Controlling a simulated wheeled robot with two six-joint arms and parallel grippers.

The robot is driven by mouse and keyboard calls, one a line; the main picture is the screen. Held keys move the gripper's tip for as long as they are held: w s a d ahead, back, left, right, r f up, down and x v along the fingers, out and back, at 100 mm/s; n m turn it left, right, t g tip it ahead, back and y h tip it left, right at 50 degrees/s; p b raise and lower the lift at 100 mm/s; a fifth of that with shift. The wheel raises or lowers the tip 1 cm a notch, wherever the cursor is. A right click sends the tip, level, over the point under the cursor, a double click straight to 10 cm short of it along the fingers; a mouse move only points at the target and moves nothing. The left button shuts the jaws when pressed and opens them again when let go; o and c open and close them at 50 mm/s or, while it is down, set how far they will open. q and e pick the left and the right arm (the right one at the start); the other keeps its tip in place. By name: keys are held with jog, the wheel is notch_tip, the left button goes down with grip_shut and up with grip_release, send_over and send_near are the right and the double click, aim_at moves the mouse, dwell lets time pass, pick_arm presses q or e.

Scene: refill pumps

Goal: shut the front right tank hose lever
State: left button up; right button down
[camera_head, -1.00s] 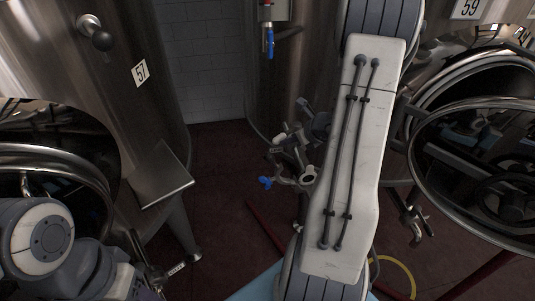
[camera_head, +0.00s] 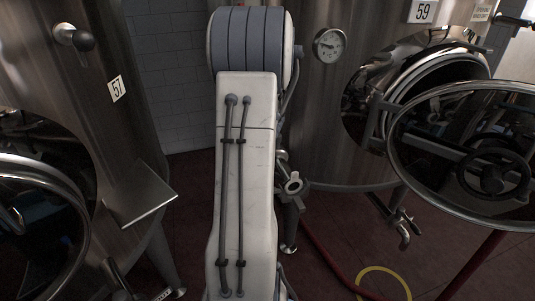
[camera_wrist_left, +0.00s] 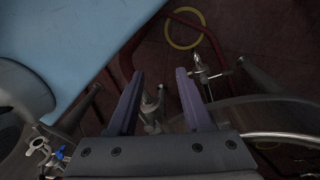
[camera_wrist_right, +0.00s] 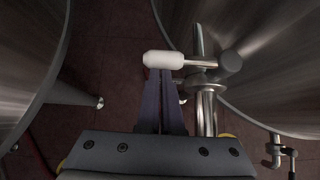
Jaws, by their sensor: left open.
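In the right wrist view, a lever with a white grip (camera_wrist_right: 163,60) sticks out to the left from a steel pipe valve (camera_wrist_right: 205,85), across the upright pipe. My right gripper (camera_wrist_right: 160,74) has its fingers together, and their tips are right at the white grip; I cannot tell whether they touch it. My left gripper (camera_wrist_left: 160,75) is open and empty in the left wrist view, above a pipe fitting (camera_wrist_left: 152,105). The numbered tank 59 (camera_head: 350,120) is at the right in the head view, with an outlet valve (camera_head: 400,225) below. Both grippers are hidden or outside the head view.
Tank 57 (camera_head: 115,130) stands at the left. An open round hatch door (camera_head: 395,165) juts out at the right. A yellow hose (camera_head: 405,280) and red hose (camera_head: 325,255) lie on the floor. A blue lever (camera_wrist_left: 60,154) shows in the left wrist view.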

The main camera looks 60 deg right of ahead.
jog(key=shift+s, duration=0.1)
dwell(0.4)
jog(key=s+a+f+p+v, duration=0.1)
jog(key=f+p+v, duration=0.1)
jog(key=v, duration=1)
jog(key=shift+s+a+r+p, duration=0.3)
jog(key=shift+s+r+p, duration=0.1)
jog(key=shift+p, duration=0.1)
jog(key=shift+f, duration=0.1)
